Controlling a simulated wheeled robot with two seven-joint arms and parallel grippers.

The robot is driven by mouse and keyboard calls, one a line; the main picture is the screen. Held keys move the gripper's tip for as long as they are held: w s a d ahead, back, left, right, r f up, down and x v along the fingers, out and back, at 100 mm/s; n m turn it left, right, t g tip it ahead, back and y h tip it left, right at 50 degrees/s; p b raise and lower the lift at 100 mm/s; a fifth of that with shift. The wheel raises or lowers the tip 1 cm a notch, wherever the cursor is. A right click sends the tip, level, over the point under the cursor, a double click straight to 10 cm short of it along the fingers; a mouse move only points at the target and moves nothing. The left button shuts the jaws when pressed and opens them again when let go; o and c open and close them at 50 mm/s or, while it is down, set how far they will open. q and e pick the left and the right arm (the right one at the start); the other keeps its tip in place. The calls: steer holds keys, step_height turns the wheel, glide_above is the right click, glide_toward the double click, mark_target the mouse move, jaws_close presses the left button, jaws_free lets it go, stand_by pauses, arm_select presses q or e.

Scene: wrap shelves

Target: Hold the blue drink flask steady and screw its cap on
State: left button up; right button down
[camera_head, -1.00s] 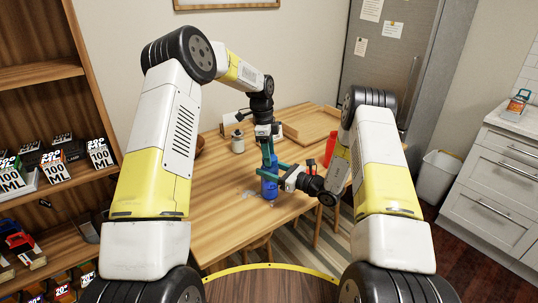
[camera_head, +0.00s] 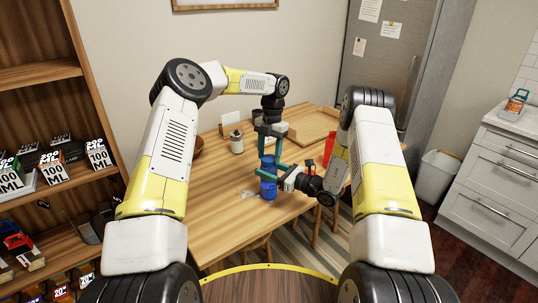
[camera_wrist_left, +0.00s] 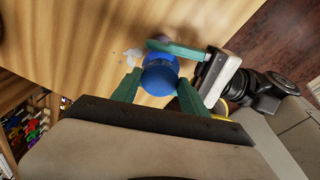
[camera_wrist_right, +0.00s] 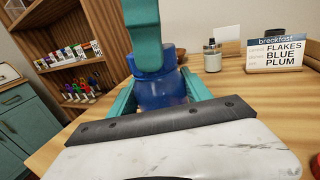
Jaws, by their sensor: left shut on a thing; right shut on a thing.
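The blue flask (camera_head: 268,189) stands upright near the front edge of the wooden table. My right gripper (camera_head: 270,177) reaches in from the right and is shut around its body, also seen in the right wrist view (camera_wrist_right: 160,92). The blue cap (camera_head: 268,160) is at the flask's top, in line with it; I cannot tell how tightly it sits. My left gripper (camera_head: 269,154) points down from above with its fingers shut on the cap. In the left wrist view the cap's round top (camera_wrist_left: 160,78) lies between the fingers. One left finger hides part of the cap in the right wrist view.
On the table (camera_head: 215,205) are a jar (camera_head: 237,142), a breakfast sign (camera_wrist_right: 284,52), a wooden tray (camera_head: 312,125) and a red object (camera_head: 329,150) near my right forearm. A stocked shelf (camera_head: 55,190) stands at left. The table's left front is mostly clear.

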arm_select(q)
steer(key=o, duration=1.3)
steer(key=shift+r, duration=2.25)
steer(key=shift+c, duration=0.3)
